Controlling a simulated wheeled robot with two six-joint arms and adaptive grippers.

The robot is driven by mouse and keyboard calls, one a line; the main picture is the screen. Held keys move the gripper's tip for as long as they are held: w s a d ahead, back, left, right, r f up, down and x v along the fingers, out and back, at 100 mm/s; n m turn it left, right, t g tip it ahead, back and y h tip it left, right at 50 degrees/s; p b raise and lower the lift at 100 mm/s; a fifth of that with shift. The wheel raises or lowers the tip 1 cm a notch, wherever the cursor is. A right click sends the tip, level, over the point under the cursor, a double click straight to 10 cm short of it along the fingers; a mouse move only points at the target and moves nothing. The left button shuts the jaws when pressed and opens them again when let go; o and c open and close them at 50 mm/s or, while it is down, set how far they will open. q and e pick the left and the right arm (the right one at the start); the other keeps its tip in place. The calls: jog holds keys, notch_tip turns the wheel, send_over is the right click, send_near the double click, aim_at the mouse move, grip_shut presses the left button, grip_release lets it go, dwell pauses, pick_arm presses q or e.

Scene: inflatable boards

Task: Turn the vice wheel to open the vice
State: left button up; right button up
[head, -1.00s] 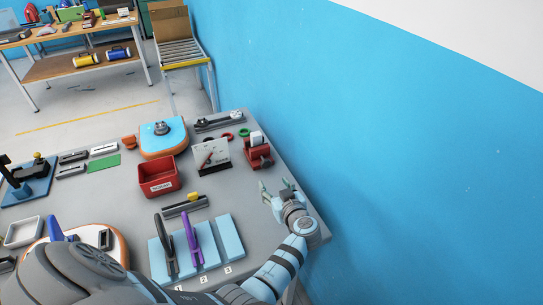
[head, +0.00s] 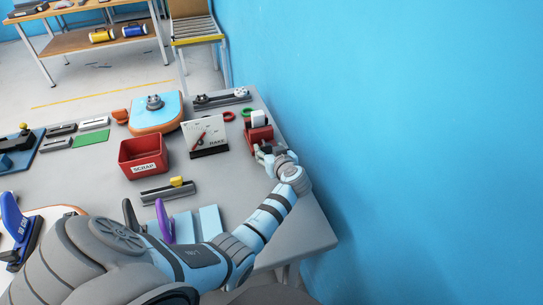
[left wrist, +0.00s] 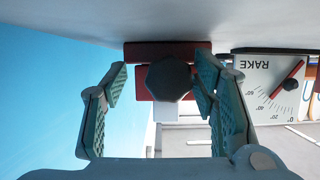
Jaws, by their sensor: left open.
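The red vice (head: 259,134) stands near the right edge of the grey table, with a white block (head: 258,118) at its top. My left gripper (head: 265,152) is at the near side of the vice. In the left wrist view the dark, many-sided vice wheel (left wrist: 168,80) is in front of the red vice body (left wrist: 150,49). The open fingers of my left gripper (left wrist: 163,77) stand on either side of the wheel, with a gap on the left; contact on the right is unclear. My right gripper is not in view.
A rake gauge board (head: 205,134) stands left of the vice, with a red scrap bin (head: 143,157) further left. The blue wall (head: 400,150) is close on the right.

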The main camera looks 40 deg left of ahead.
pick_arm(q)
jog(key=shift+s+a+r, duration=0.1)
jog(key=shift+s+r, duration=0.3)
jog(key=shift+s, duration=0.05)
jog(key=shift+s+r, duration=0.1)
jog(key=shift+s, duration=0.05)
jog(key=shift+c, duration=0.9)
jog(key=c, duration=1)
jog(key=shift+t+p, duration=0.3)
jog(key=shift+p, duration=0.4)
jog(key=n+p, duration=0.2)
jog(key=p, duration=0.1)
jog(key=shift+t+h, duration=0.4)
jog(key=shift+a+n+t+h+p, duration=0.1)
jog(key=shift+n+t+h+p, duration=0.2)
jog(key=shift+n+t+p, duration=0.35)
jog(key=shift+s+f+n+t+p, duration=0.1)
jog(key=shift+f+n+t+p, duration=0.2)
jog(key=shift+n, duration=0.45)
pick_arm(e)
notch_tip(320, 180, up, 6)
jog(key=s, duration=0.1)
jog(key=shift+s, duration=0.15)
